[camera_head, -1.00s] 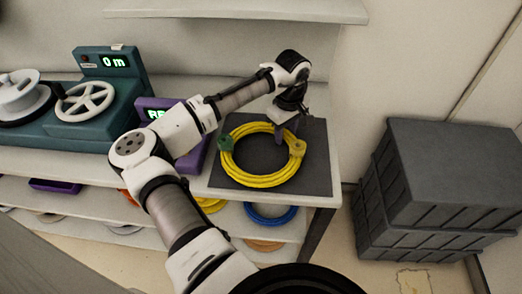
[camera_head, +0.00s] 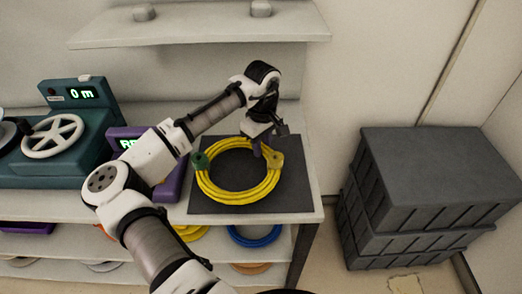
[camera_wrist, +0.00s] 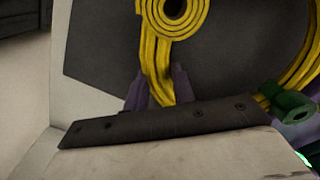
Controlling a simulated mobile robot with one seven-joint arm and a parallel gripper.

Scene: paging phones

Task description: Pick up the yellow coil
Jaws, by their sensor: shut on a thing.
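The yellow coil (camera_head: 238,197) is a ring of cable over a dark mat (camera_head: 300,180) on the shelf top. It has a green end piece (camera_head: 200,160) at its left and a tan-yellow end piece (camera_head: 277,160) at its right. My gripper (camera_head: 257,150) reaches down to the far right part of the ring, left of the tan-yellow piece. In the wrist view, my gripper (camera_wrist: 158,88) has its purple-grey fingers on either side of the yellow cable (camera_wrist: 160,60), shut on it. I cannot tell whether the coil is clear of the mat.
A purple box (camera_head: 170,185) with a lit display stands left of the mat, partly behind my arm. A teal machine (camera_head: 85,150) reading 0 m is farther left. An upper shelf (camera_head: 200,27) overhangs behind. Dark stacked crates (camera_head: 430,180) stand on the floor at right.

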